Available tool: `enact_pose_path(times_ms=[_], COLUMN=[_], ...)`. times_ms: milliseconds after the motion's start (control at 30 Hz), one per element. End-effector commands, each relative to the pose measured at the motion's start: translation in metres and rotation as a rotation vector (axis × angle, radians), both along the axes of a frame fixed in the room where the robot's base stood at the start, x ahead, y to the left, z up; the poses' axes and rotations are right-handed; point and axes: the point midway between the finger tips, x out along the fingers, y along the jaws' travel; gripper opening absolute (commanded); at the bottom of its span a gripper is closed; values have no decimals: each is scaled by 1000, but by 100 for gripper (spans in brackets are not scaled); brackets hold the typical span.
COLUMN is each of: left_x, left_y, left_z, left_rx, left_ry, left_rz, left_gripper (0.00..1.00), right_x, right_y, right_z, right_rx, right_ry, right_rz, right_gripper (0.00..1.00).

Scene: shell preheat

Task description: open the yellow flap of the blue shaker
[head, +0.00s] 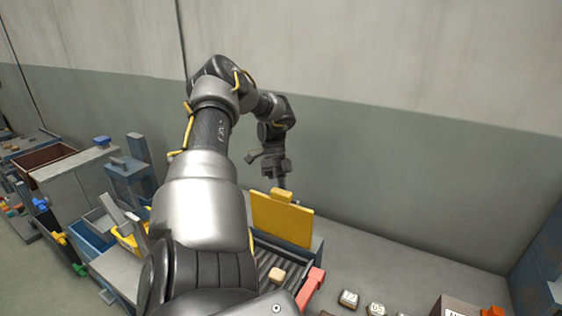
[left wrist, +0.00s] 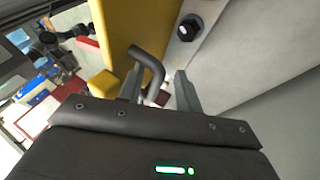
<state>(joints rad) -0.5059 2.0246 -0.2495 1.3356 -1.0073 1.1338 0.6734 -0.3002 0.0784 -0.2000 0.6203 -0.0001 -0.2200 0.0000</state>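The yellow flap (head: 282,222) stands upright at the back of the blue shaker (head: 306,252), with a small yellow tab (head: 281,194) on its top edge. Ribbed grey slots show in front of the flap. My left gripper (head: 280,181) points down just behind the flap's top edge. In the left wrist view its two fingers (left wrist: 160,92) are apart, with the yellow flap (left wrist: 128,30) close by. A dark bent rod (left wrist: 152,66) shows between or in front of the fingers; I cannot tell if it touches them. My left arm hides part of the shaker. My right gripper is out of view.
A tan block (head: 277,275) and a red bar (head: 311,289) are at the shaker's front. Labelled blocks (head: 348,299) lie to the right. Bins and cabinets (head: 75,185) crowd the left. A grey wall (head: 400,190) stands behind; the bench right of the shaker is mostly clear.

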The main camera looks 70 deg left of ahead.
Motion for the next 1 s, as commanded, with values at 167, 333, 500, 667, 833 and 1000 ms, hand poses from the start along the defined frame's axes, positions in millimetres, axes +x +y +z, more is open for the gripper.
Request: enact_pose_path(times_ms=[167, 333, 500, 667, 833, 1000], left_x=[2, 3, 5, 7, 9, 10], left_y=[0, 5, 21, 39, 54, 60], left_z=[2, 7, 29, 56, 78, 89], left_rx=[2, 6, 9, 8, 5, 1], left_ry=[-4, -3, -1, -1, -1, -2], left_rz=[0, 0, 2, 3, 2, 1], left_gripper=[34, 34, 34, 34, 34, 34], right_x=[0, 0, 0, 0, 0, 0], right_y=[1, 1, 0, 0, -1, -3], right_z=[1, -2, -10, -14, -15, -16], right_rx=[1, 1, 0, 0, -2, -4], right_ry=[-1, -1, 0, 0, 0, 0], right_rz=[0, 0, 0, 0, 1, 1], right_gripper=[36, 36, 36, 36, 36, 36])
